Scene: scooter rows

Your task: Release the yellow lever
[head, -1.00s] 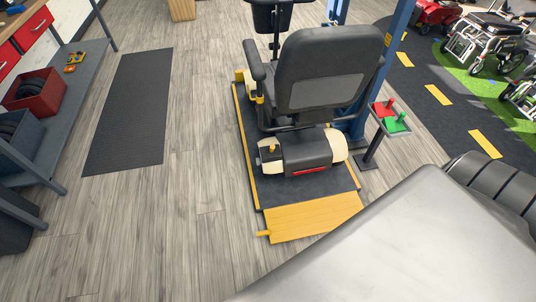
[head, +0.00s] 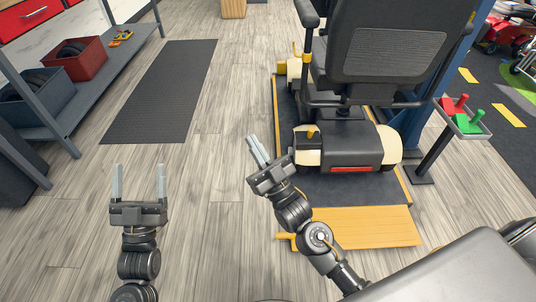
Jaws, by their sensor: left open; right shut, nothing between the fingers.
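A mobility scooter (head: 335,152) with a black seat stands on a dark platform, its rear facing me. A small yellow lever (head: 312,131) stands up on the left side of its cream and black rear housing. My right gripper (head: 255,143) is shut and empty, left of the rear housing and apart from the lever, its fingers pointing up and left. My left gripper (head: 139,170) is open and empty above the wooden floor, further left. Other yellow parts show below the armrest (head: 309,29) and at the platform's far left corner (head: 282,68).
A yellow ramp (head: 365,226) with a yellow peg at its left lies behind the scooter. A shelf with a red bin (head: 76,58) stands left. Floor around the black mat (head: 160,90) is clear.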

